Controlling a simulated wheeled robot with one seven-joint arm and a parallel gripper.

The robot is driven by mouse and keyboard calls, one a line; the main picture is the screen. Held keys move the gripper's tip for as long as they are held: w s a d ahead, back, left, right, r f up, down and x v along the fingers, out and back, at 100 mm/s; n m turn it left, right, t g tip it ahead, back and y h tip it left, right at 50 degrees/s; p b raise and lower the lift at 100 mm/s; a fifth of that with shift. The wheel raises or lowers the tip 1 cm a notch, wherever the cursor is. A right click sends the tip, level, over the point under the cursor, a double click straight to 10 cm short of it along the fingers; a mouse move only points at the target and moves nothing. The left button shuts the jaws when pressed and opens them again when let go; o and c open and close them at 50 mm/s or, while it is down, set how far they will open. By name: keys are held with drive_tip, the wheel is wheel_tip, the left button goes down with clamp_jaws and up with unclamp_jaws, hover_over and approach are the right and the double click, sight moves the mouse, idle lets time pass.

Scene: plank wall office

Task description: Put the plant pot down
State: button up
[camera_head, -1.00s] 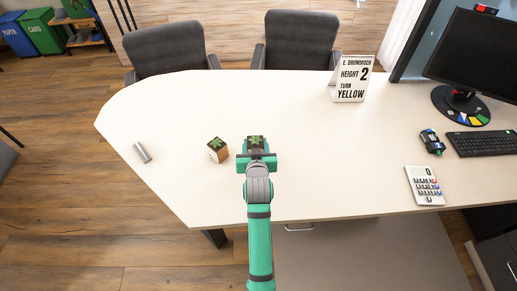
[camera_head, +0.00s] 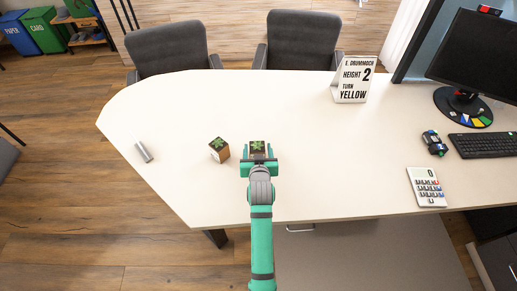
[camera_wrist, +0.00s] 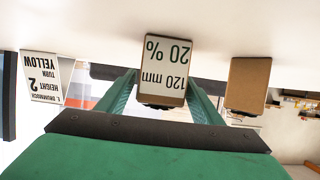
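My gripper (camera_head: 259,160) is over the desk, with its two green fingers on either side of a small square plant pot (camera_head: 258,147). The pot has a leafy green top. In the wrist view, which is upside down, the fingertips meet the sides of this pot (camera_wrist: 166,65), whose white label reads "120 mm 20 %". The gripper looks shut on it. The pot is upright and at or just above the desktop; I cannot tell whether it touches. A second plant pot (camera_head: 219,150), with brown sides, stands to its left; it also shows in the wrist view (camera_wrist: 247,84).
The desk (camera_head: 300,190) is clear around the pots. A grey cylinder (camera_head: 143,152) lies at the left. A sign (camera_head: 351,80) reading "HEIGHT 2 TURN YELLOW" stands at the back. A calculator (camera_head: 427,187), keyboard (camera_head: 484,144) and monitor (camera_head: 480,55) are at the right.

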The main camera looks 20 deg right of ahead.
drive_tip(key=shift+s+d, duration=0.15)
drive_tip(key=shift+d, duration=0.05)
drive_tip(key=shift+a+r, duration=0.15)
drive_tip(key=shift+a, duration=0.35)
drive_tip(key=shift+s+a+r, duration=0.1)
drive_tip(key=shift+s, duration=0.05)
drive_tip(key=shift+d+v, duration=0.45)
drive_tip(key=shift+v, duration=5.3)
drive_tip(key=shift+n+y, duration=0.3)
drive_tip(key=shift+n, duration=0.1)
drive_tip(key=s+a+f, duration=0.1)
drive_tip(key=s, duration=0.1)
drive_tip(key=s+a+f, duration=0.1)
drive_tip(key=s+a, duration=0.1)
drive_tip(key=s+a+f, duration=0.2)
drive_tip(key=shift+s+a, duration=0.2)
drive_tip(key=shift+s, duration=0.2)
drive_tip(key=s+a+r+y, duration=0.1)
drive_tip(key=s+a, duration=0.2)
drive_tip(key=s, duration=0.6)
drive_tip(key=s+a+r+n+t+y, duration=0.1)
drive_tip(key=s+a, duration=0.3)
drive_tip(key=s, duration=0.5)
drive_tip(key=s+a+r+n+t+y, duration=0.1)
drive_tip(key=s+a, duration=0.3)
drive_tip(key=s, duration=0.6)
drive_tip(key=shift+r, duration=0.9)
